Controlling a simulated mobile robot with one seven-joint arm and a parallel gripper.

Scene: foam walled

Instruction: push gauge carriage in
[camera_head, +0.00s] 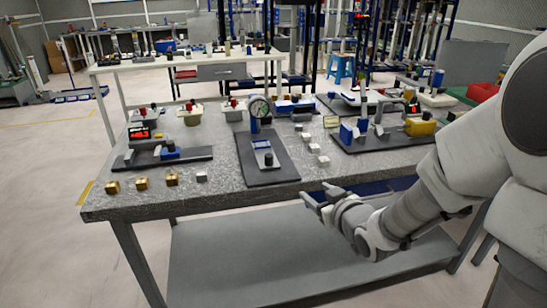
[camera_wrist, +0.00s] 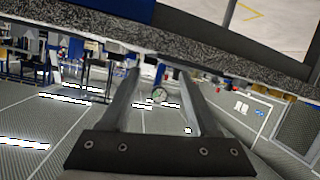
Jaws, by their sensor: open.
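The gauge stand has a round dial (camera_head: 260,108) on a blue post at the back of a dark base plate (camera_head: 270,175), in the middle of the grey speckled table. Its carriage (camera_head: 264,154), a small silver and blue block with a black knob, sits on the plate in front of the dial, with a gap between. My gripper (camera_head: 317,191) is open and empty at the table's front edge, right of and nearer than the plate.
A device with a red display (camera_head: 139,133) stands on the left, and one with a yellow block (camera_head: 420,126) on the right. Brass blocks (camera_head: 142,183) line the front left edge. Pale blocks (camera_head: 314,148) lie right of the plate. A lower shelf (camera_head: 300,260) is bare.

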